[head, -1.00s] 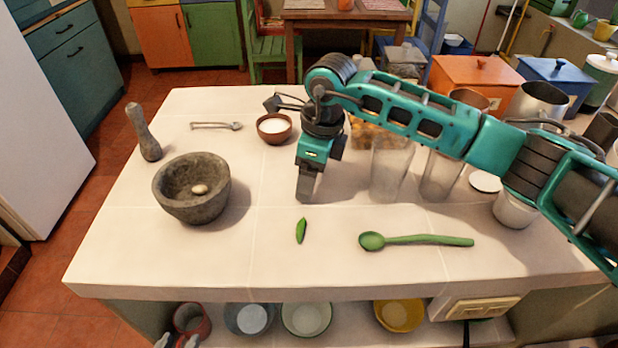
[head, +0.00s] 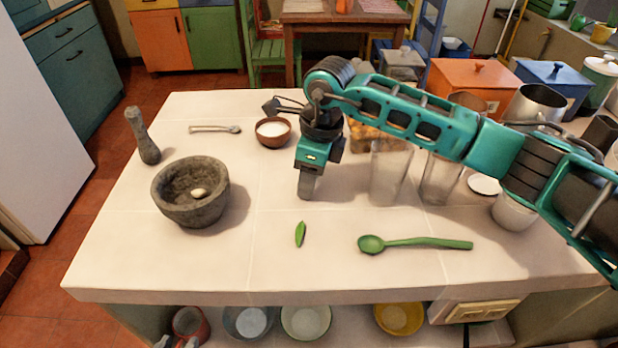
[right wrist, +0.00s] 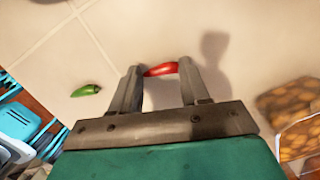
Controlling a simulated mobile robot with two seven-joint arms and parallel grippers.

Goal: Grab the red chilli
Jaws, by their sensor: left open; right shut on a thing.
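The red chilli (right wrist: 161,69) lies between the two fingertips of my right gripper in the right wrist view. My right gripper (head: 306,194) is shut on it and points down, low over the white tiled counter (head: 150,265). In the head view the fingers hide the red chilli. A green chilli (head: 300,234) lies on the counter just in front of the right gripper, and it also shows in the right wrist view (right wrist: 86,90). My left gripper (head: 177,342) is open and empty at the bottom edge, below the counter front, and only its tips show.
A stone mortar (head: 190,215) and pestle (head: 142,137) stand at the left. A green spoon (head: 415,243) lies front right. A bowl of white grains (head: 272,132) and clear glasses (head: 390,172) stand close to the right gripper. The counter's front left is clear.

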